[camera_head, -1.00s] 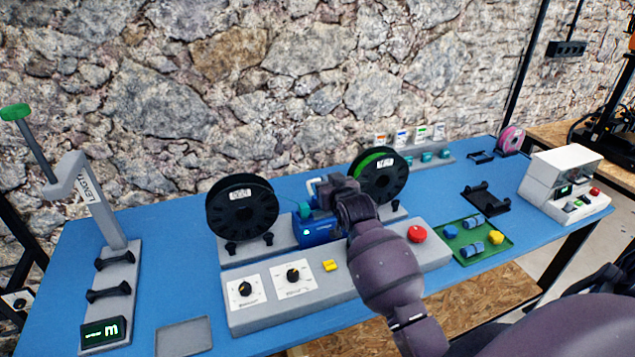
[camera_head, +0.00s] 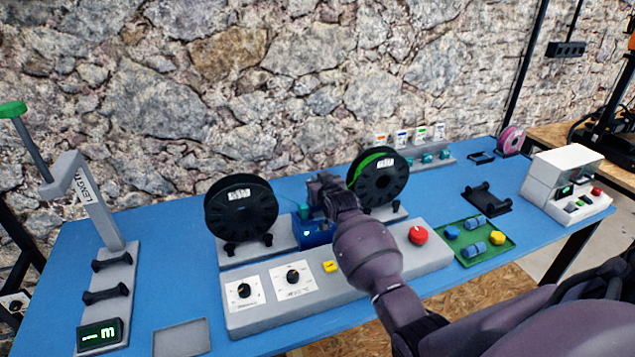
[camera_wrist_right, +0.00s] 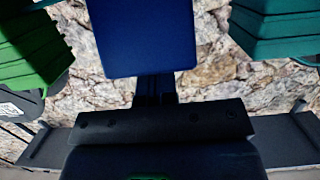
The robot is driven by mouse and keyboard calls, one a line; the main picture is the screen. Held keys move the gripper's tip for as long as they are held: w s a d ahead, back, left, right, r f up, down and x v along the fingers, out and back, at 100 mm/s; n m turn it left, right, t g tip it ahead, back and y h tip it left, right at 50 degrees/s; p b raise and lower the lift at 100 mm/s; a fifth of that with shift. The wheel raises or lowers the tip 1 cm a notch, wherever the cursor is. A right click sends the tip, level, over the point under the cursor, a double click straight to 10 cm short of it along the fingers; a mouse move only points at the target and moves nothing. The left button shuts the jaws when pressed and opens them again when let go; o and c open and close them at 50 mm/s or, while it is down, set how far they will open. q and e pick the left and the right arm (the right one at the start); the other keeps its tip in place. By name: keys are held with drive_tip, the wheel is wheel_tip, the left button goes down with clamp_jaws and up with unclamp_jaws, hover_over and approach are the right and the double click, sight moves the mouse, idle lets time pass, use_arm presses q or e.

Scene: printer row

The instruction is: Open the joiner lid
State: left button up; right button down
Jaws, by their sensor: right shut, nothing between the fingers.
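The joiner is a small blue box (camera_head: 316,233) between the two spools, largely hidden behind my right gripper and forearm in the head view. A teal part (camera_head: 304,211) shows at its left side. My right gripper (camera_head: 322,186) is shut and empty, above the joiner's top. In the right wrist view, a flat blue panel (camera_wrist_right: 147,38) of the joiner lies just beyond the dark shut fingers (camera_wrist_right: 155,90); I cannot tell whether they touch it. The lid's angle is hidden. My left gripper is not in view.
A black spool (camera_head: 241,208) stands left of the joiner and a green-filament spool (camera_head: 379,178) stands right, close to my right wrist. In front are dials, a yellow button (camera_head: 330,267) and a red knob (camera_head: 418,235). A green tray (camera_head: 488,252) is farther right.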

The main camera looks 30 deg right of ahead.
drive_tip(key=shift+w+p, duration=0.4)
drive_tip(key=shift+p, duration=0.15)
drive_tip(key=shift+w+d+f+g+p, duration=0.15)
drive_tip(key=shift+w+g+p, duration=0.15)
drive_tip(key=shift+g+p, duration=0.35)
drive_tip(key=shift+f, duration=0.3)
